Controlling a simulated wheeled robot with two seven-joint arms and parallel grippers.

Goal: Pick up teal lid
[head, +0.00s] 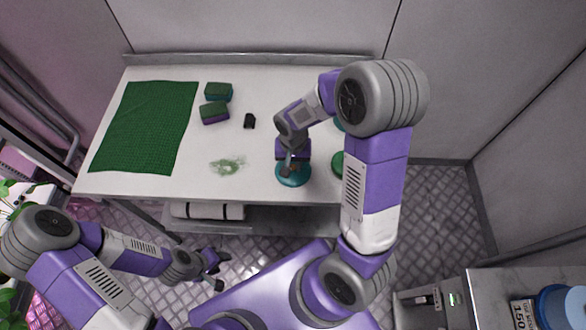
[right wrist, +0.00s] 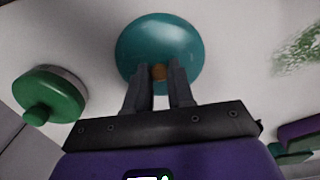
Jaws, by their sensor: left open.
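The teal lid (head: 293,179) is round and lies near the front edge of the table, below my right gripper (head: 289,168). My left gripper (head: 216,270) is open and empty, low in front of the table, away from the lid.
A green lid (right wrist: 48,98) with a knob sits beside the teal one. My right arm hides the table's right end.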

